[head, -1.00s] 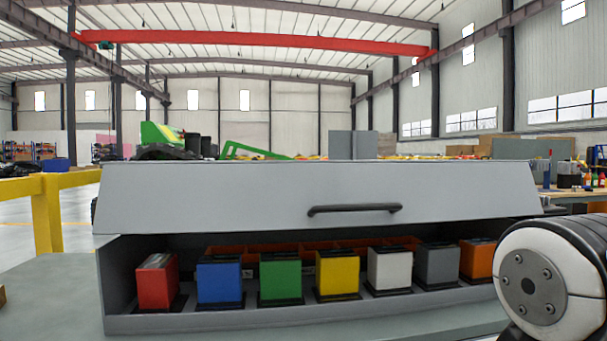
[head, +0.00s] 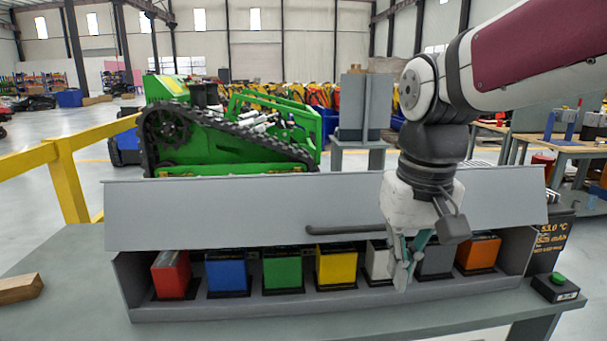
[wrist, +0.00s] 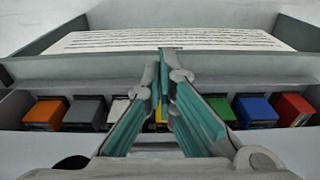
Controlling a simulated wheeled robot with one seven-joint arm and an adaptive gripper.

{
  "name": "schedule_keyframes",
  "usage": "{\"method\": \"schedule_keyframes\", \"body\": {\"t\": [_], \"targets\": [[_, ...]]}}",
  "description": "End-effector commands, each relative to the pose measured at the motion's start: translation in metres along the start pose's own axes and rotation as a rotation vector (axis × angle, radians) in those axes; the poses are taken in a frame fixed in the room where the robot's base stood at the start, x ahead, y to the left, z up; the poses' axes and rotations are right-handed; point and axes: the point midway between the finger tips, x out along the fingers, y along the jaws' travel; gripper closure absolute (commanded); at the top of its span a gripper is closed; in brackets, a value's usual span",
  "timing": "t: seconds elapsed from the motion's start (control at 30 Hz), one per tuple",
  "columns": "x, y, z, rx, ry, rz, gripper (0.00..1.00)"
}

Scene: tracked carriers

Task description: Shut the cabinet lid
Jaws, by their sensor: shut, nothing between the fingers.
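The grey cabinet (head: 330,305) stands on the table with its lid (head: 240,212) raised, leaving the front open below the lid's lower edge. A dark bar handle (head: 345,229) is on the lid; its right end is hidden behind my gripper. My gripper (head: 402,284) points down in front of the right part of the lid, its tips at the level of the white and grey carriers. In the wrist view its teal-padded fingers (wrist: 171,58) meet at the tips with nothing between them. I cannot tell whether it touches the cabinet.
Coloured carriers, among them red (head: 171,274), blue (head: 227,275) and yellow (head: 336,268), stand in a row inside the cabinet. A wooden block (head: 20,289) lies at left. A box with a green button (head: 556,287) sits at right. A yellow rail (head: 65,180) stands behind left.

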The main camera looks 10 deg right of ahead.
Motion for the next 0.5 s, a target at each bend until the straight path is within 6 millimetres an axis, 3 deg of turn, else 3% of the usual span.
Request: {"method": "schedule_keyframes", "body": {"t": [0.03,0.1,0.5], "targets": [[-0.02,-0.002,-0.007,-0.001,0.002,0.0,1.0],[-0.034,-0.004,-0.019,-0.003,0.007,0.0,1.0],[-0.105,-0.019,-0.073,-0.011,0.044,0.001,1.0]]}}
